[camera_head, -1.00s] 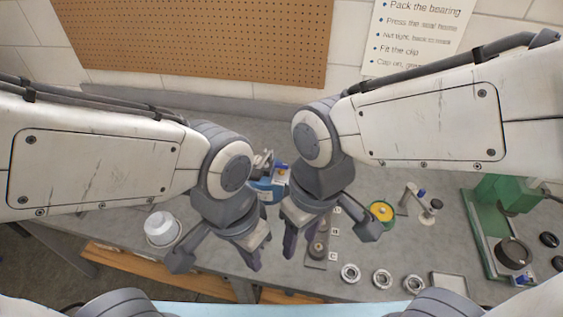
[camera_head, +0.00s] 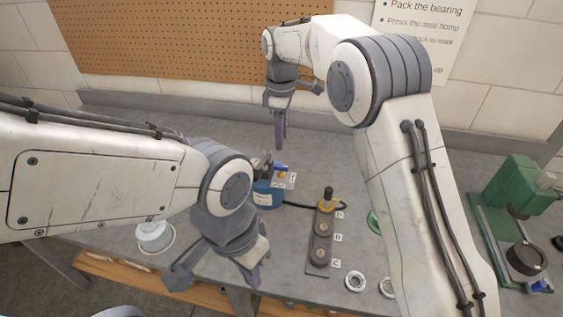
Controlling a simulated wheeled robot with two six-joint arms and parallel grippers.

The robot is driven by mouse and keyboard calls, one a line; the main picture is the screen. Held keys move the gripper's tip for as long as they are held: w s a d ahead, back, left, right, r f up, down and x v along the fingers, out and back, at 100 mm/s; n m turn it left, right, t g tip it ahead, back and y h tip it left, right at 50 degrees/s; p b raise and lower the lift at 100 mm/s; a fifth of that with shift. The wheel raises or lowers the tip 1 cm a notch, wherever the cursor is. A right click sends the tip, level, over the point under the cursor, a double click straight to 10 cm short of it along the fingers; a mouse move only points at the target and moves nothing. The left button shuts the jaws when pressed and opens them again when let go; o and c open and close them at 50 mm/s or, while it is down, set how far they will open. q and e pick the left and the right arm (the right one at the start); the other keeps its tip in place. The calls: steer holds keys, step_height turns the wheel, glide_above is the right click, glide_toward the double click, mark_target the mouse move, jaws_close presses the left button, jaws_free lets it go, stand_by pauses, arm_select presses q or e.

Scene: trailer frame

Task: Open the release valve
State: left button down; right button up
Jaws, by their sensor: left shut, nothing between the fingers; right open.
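A blue unit (camera_head: 266,196) stands on the grey bench near the middle. It has a small yellow part (camera_head: 282,175) and a white tag (camera_head: 291,181) on top; I cannot tell for certain which part is the release valve. A black hose (camera_head: 299,205) runs from it to a brass fitting with a black top (camera_head: 327,198), upright on a dark plate. My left gripper (camera_head: 253,277) is shut and empty, in front of the blue unit near the bench's front edge. My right gripper (camera_head: 280,138) is open and empty, behind and above the blue unit, pointing down.
The dark plate (camera_head: 319,250) bears several lettered tags. Metal rings (camera_head: 355,281) lie at the front. A white container (camera_head: 154,235) stands left and a green press (camera_head: 518,195) right. My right arm hides part of the bench. A pegboard (camera_head: 190,40) hangs behind.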

mark_target(281, 166)
step_height(281, 166, down, 9)
steer(key=shift+f+p, duration=0.1)
steer(key=shift+p, duration=0.5)
steer(key=shift+c, duration=0.3)
jaws_close()
